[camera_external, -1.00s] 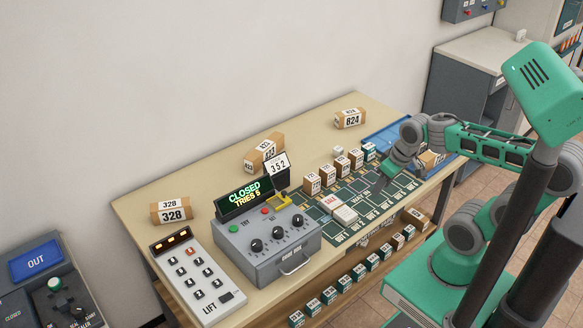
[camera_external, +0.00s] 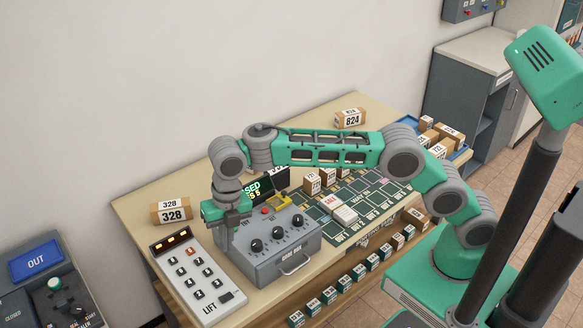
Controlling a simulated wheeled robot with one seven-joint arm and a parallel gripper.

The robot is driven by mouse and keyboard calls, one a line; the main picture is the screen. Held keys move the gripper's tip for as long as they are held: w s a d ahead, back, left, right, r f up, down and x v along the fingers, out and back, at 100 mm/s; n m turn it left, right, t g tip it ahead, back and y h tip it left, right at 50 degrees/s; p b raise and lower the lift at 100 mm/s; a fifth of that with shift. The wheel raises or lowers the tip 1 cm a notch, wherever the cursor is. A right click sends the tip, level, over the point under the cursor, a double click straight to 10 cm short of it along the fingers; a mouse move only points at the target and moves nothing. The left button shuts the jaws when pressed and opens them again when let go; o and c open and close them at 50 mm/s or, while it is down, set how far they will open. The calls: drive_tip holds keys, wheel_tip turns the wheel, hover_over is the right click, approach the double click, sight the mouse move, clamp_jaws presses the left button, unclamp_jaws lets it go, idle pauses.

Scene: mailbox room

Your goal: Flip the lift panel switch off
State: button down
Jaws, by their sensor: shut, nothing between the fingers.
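The lift panel (camera_external: 212,272) is a light grey sloped box marked LIFT at the table's front left. It has several dark buttons, one with red, and an amber-lit display (camera_external: 171,241) at its top. A dark rectangular piece (camera_external: 226,296), possibly the switch, sits near its lower right corner; its on or off position is too small to tell. My gripper (camera_external: 225,249) points down, shut and empty, over the left side of the grey code box, close to the panel's right edge. Whether it touches the box is unclear.
The grey code box (camera_external: 278,262) with knobs and a handle stands right of the panel; my arm partly hides its display (camera_external: 255,191). A 328 parcel (camera_external: 171,212) lies behind the panel. Small parcels and a green sorting mat (camera_external: 365,203) fill the right side.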

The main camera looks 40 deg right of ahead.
sight(223, 298)
drive_tip(key=s+a+n, duration=0.1)
drive_tip(key=a+f+n, duration=0.1)
drive_tip(key=shift+s+a+f, duration=0.1)
drive_tip(key=shift+s+a, duration=0.25)
drive_tip(key=shift+s, duration=0.05)
drive_tip(key=shift+f, duration=0.1)
drive_tip(key=f, duration=0.4)
drive_tip(key=a+f+p, duration=0.1)
drive_tip(key=f, duration=0.8)
drive_tip(key=shift+a+f+p, duration=0.35)
drive_tip(key=shift+p, duration=0.05)
